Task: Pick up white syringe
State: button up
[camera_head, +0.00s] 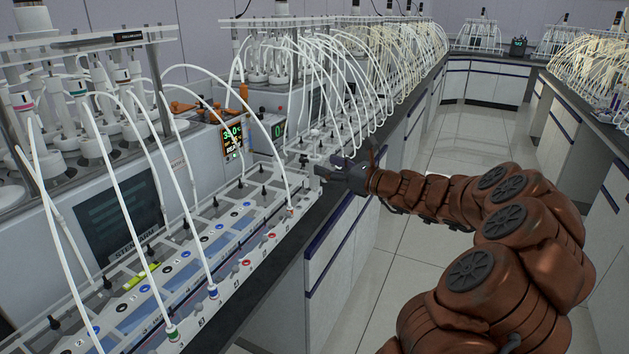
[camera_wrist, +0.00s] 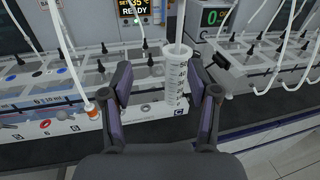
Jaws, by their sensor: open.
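A white, translucent syringe (camera_wrist: 175,88) with dark graduation marks stands about upright in the wrist view, in front of the rack's edge. My gripper (camera_wrist: 160,78) is open, and the syringe shows between its two fingers, nearer the right one. I cannot tell whether it is between the fingertips or just beyond them. No contact is clear. In the head view my gripper (camera_head: 346,168) is at the bench's front edge, beside the row of racks; I cannot make out the syringe there.
A long white rack (camera_head: 215,250) with colored ports and thin white tubes runs along the dark bench (camera_head: 325,205). Tubes arch close to my gripper. A control box (camera_head: 235,140) with a lit display stands behind the rack. The aisle floor (camera_head: 470,150) on the right is clear.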

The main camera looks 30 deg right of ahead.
aim_at(315, 156)
jog(key=shift+w+d+f+m+t+h, duration=0.15)
jog(key=shift+d+f+m+h, duration=0.1)
jog(key=shift+d, duration=0.3)
jog(key=shift+w+d+f+m+t+h, duration=0.15)
jog(key=shift+d+m, duration=0.1)
jog(key=shift+d, duration=0.3)
jog(key=shift+p+x, duration=0.45)
jog(key=shift+x, duration=3.1)
jog(key=shift+a, duration=0.1)
jog(key=shift+c, duration=0.3)
jog(key=c, duration=0.9)
jog(key=shift+r, duration=0.1)
